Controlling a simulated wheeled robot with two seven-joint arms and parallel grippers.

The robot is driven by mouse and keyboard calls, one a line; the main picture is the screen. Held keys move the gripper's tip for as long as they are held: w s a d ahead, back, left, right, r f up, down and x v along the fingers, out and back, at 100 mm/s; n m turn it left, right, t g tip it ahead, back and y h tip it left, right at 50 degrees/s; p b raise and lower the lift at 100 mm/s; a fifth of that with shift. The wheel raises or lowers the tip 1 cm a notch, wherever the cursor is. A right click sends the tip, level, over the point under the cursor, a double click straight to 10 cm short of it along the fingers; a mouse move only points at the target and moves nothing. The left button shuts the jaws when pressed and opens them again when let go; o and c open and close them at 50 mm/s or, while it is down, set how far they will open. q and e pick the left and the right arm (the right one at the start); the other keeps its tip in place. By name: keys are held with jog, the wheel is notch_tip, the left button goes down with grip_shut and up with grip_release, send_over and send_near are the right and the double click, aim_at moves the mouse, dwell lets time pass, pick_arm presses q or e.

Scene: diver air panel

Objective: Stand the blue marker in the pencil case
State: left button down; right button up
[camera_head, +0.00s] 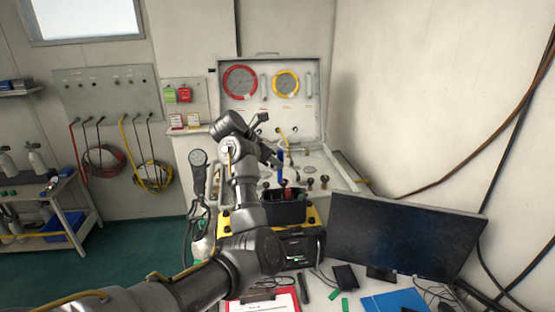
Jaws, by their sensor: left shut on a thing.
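My left arm reaches in from the lower left, and its left gripper (277,160) is shut on the blue marker (280,168). The marker is held about upright, and the fingers hide part of it. The pencil case (286,212) looks like a dark open-topped box just below the marker, with red and dark items showing at its top. The marker's lower end is close above or at the case opening; I cannot tell whether it is inside. My right gripper is not in view.
The air panel case (262,85) with red and yellow gauges stands open behind. A black monitor (400,235) stands to the right of the pencil case. A red clipboard (270,302) and a blue folder (395,301) lie in front. A black and yellow unit (302,248) is below the pencil case.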

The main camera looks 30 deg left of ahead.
aim_at(278, 178)
pick_arm(q)
jog(key=f, duration=0.4)
jog(key=shift+s, duration=0.35)
jog(key=shift+w+a+f, duration=0.1)
jog(key=shift+f, duration=0.3)
jog(key=shift+f, duration=2.65)
dwell(1.5)
dwell(0.4)
jog(key=c, duration=1.3)
grip_release()
